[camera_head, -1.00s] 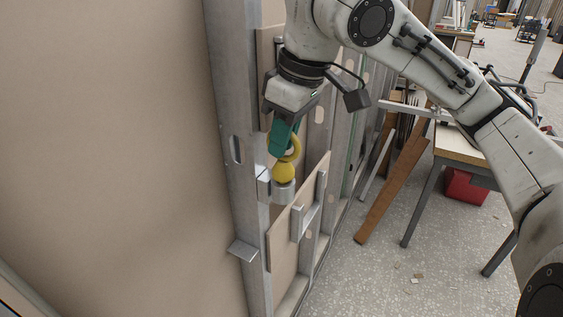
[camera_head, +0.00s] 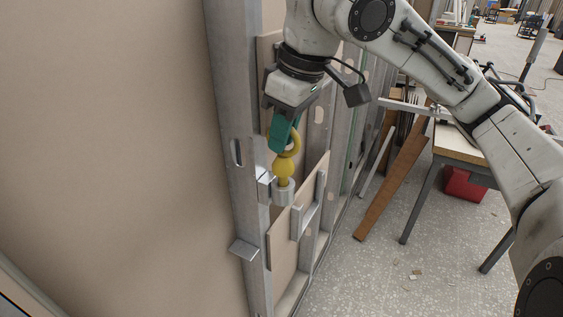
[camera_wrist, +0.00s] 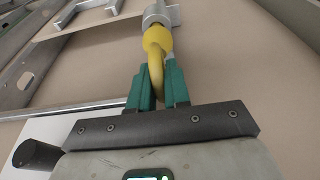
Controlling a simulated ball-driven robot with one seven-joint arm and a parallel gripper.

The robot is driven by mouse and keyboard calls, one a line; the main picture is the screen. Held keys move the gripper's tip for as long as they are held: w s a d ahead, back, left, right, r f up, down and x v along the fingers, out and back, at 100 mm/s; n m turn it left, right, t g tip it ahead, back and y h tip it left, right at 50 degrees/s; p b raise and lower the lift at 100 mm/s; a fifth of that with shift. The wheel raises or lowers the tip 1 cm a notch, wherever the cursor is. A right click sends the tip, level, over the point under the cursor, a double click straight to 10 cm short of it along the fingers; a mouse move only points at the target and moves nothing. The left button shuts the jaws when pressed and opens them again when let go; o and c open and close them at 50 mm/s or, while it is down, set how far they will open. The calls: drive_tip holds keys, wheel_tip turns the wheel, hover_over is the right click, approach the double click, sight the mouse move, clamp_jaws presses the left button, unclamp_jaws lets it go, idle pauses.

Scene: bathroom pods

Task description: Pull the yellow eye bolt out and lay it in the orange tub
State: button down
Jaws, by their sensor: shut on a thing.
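The yellow eye bolt (camera_head: 284,167) stands upright in a grey metal socket (camera_head: 284,193) fixed at the wall frame. Its lower end is at the socket's mouth, with more of its yellow stem showing above the rim. My gripper (camera_head: 284,143) comes from above, with its green fingers shut on the bolt's ring. In the wrist view the green fingers (camera_wrist: 158,88) sit on either side of the yellow ring (camera_wrist: 157,62), and the socket (camera_wrist: 157,14) is at the top. The orange tub is not in view.
Metal studs (camera_head: 238,150) and a bracket ledge (camera_head: 243,250) stand close around the socket. A beige panel (camera_head: 110,150) fills the left. A workbench (camera_head: 462,150), leaning boards (camera_head: 393,188) and a red box (camera_head: 463,185) are at the right. The floor between is mostly clear.

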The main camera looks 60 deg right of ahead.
drive_tip(key=shift+w+p+v, duration=0.2)
drive_tip(key=shift+p+v, duration=0.6)
drive_tip(key=shift+v, duration=0.05)
